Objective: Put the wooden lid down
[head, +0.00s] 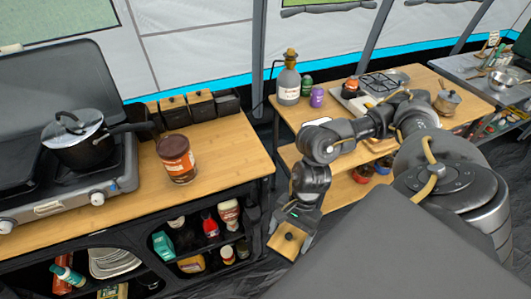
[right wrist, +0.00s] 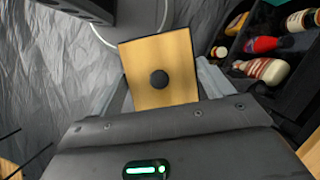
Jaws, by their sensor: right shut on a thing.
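The wooden lid (head: 284,241) is a square, light wood plate with a round dark knob at its middle. My right gripper (head: 294,222) is shut on it and holds it in the air in front of the counter's right end, over the dark floor. In the right wrist view the lid (right wrist: 160,70) shows its knob side to the camera, between the fingers of my right gripper (right wrist: 163,100). The fingertips are mostly hidden behind the lid and the gripper body. My left gripper is not in view.
The wooden counter (head: 222,153) holds a stove with a lidded pot (head: 80,145), a brown jar (head: 177,158) and several wooden-lidded boxes (head: 188,106) at the back. Its right front top is clear. Shelves below hold bottles (head: 210,226). A second wooden table (head: 300,113) stands behind my right arm.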

